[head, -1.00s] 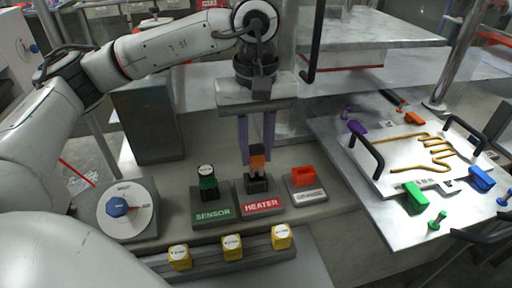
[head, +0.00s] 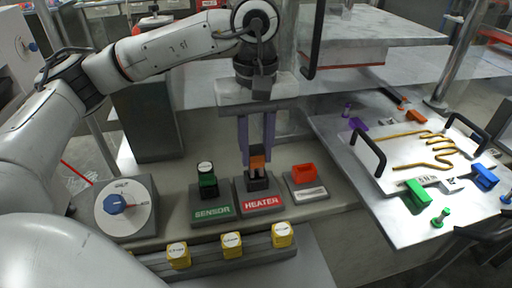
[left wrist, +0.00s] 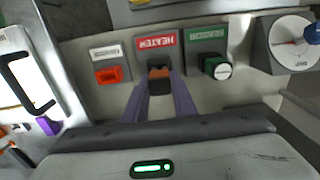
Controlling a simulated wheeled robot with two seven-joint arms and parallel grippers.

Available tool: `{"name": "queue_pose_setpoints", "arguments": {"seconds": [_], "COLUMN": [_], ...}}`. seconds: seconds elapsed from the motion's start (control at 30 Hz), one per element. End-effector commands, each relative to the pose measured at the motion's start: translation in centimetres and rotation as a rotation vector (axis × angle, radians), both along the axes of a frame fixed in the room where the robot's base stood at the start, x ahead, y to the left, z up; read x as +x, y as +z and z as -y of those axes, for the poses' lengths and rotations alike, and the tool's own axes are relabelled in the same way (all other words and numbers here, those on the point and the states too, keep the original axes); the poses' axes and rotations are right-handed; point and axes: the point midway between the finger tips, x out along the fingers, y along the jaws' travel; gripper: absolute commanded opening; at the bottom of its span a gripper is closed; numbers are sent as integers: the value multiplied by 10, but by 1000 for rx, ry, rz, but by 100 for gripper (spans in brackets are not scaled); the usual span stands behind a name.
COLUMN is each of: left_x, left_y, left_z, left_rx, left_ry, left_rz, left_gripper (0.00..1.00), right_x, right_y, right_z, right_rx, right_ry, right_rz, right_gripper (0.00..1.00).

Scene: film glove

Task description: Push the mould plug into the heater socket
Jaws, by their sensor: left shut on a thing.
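The orange mould plug (head: 257,162) is between the fingers of my left gripper (head: 257,158), which is shut on it from above. The plug is at the top of the black heater socket (head: 258,182), on a base with a red HEATER label (head: 262,203). It looks upright and at least touching the socket; how deep it sits is hidden. In the left wrist view, the plug (left wrist: 159,72) shows between the purple fingers, in line with the HEATER base (left wrist: 156,42). My right gripper is not in view.
A dial (head: 126,207) is farther left. Several yellow blocks (head: 232,244) line the front. A metal tray (head: 400,205) lies right.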

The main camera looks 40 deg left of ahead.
Motion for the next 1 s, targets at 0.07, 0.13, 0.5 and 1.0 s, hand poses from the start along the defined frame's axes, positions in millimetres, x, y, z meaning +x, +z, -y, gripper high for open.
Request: {"name": "queue_pose_setpoints", "arguments": {"seconds": [0.07,0.13,0.5,1.0], "left_x": [0,0,0,0], "left_y": [-3,-5,-14,-26], "left_z": [0,0,0,0], "left_rx": [0,0,0,0], "left_ry": [-1,-1,-1,-1], "left_rz": [0,0,0,0], "left_gripper": [2,2,2,26], "right_x": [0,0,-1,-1], "right_y": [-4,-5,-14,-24], "right_z": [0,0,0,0], "right_rx": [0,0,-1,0], "right_ry": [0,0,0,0], "right_rz": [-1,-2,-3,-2], "right_gripper": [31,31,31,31]}}
